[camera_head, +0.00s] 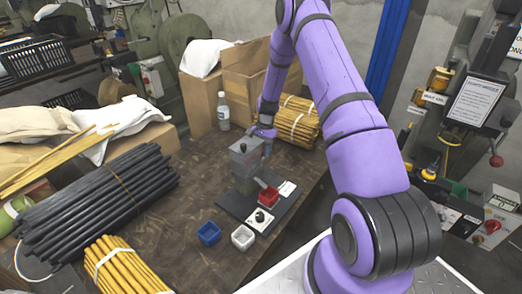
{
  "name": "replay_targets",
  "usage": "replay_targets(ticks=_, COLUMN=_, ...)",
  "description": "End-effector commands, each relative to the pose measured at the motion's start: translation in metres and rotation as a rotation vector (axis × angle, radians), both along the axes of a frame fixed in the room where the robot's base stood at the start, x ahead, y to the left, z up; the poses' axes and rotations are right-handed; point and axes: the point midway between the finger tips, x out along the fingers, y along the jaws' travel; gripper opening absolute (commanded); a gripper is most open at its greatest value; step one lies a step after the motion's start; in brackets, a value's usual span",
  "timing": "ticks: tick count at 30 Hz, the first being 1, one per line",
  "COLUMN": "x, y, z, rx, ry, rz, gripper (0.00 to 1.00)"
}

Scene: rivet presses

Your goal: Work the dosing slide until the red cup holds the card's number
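The dosing device is a grey box-shaped unit (245,152) standing on a dark base plate (232,202) on the wooden table. A red cup (268,197) sits on the plate at the foot of the device, by a small chute. Its contents are too small to make out. A small white card (287,188) lies right of the red cup; its marking is unreadable. A dark knob on a white square (260,217) is in front. My gripper (265,133) is at the top of the device, behind and right of it. Its fingers and any contact with the slide are unclear.
A blue cup (209,233) and a white cup (243,237) stand in front of the base plate. Black rods (95,200) and bundled yellow sticks (125,268) lie at left. A bottle (223,111), a cardboard box (246,72) and another stick bundle (298,122) stand behind.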

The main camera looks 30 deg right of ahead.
Motion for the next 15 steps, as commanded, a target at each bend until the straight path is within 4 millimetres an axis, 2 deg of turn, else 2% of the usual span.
replay_targets(ticks=1, x=0.000, y=0.000, z=0.000, rx=0.000, ry=0.000, rz=0.000, gripper=0.41)
replay_targets(ticks=6, x=0.000, y=0.000, z=0.000, rx=0.000, ry=0.000, rz=0.000, gripper=0.02)
replay_targets(ticks=11, x=0.000, y=-0.001, z=0.000, rx=0.000, ry=0.000, rz=0.000, gripper=0.00)
replay_targets(ticks=15, x=0.005, y=-0.015, z=0.000, rx=-0.001, ry=-0.001, rz=-0.002, gripper=0.00)
